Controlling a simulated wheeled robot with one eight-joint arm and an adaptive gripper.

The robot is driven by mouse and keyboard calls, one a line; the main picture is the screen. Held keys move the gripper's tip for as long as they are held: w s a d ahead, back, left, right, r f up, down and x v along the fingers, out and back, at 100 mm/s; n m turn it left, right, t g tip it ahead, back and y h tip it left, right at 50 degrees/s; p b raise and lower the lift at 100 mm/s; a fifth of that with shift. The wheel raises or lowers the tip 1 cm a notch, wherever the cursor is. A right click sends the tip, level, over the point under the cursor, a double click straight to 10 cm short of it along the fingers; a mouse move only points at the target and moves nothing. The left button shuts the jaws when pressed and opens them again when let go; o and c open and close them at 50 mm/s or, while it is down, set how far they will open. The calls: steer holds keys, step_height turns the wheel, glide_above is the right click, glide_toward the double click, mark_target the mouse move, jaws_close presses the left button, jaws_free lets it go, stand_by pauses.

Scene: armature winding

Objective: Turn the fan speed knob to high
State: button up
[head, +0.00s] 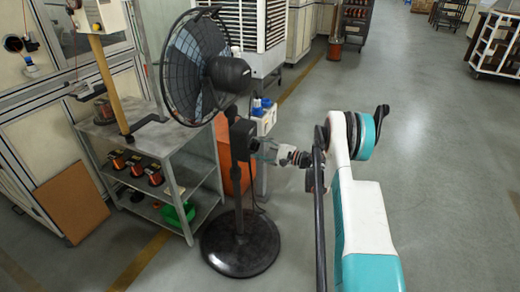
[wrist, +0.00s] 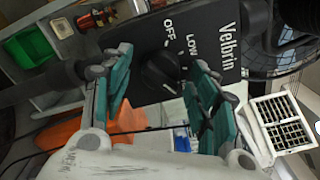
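The black pedestal fan (head: 205,70) stands on a round base, with its control box (head: 243,138) on the pole. In the wrist view the box face (wrist: 205,22) carries the white words OFF, LOW and Velbrin. The round black fan speed knob (wrist: 160,72) sits below OFF and LOW. I cannot tell clearly which mark it points at. My gripper (head: 266,150) is at the box's right side in the head view. In the wrist view my gripper (wrist: 158,78) is open, its teal-padded fingers on either side of the knob, with visible gaps.
A grey shelf cart (head: 150,150) with copper coils and a green bin (head: 178,214) stands left of the fan. An orange bin (head: 232,160) is behind the pole. A white air cooler (head: 250,30) stands behind.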

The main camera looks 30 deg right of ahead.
steer(key=v, duration=1.2)
stand_by(0.3)
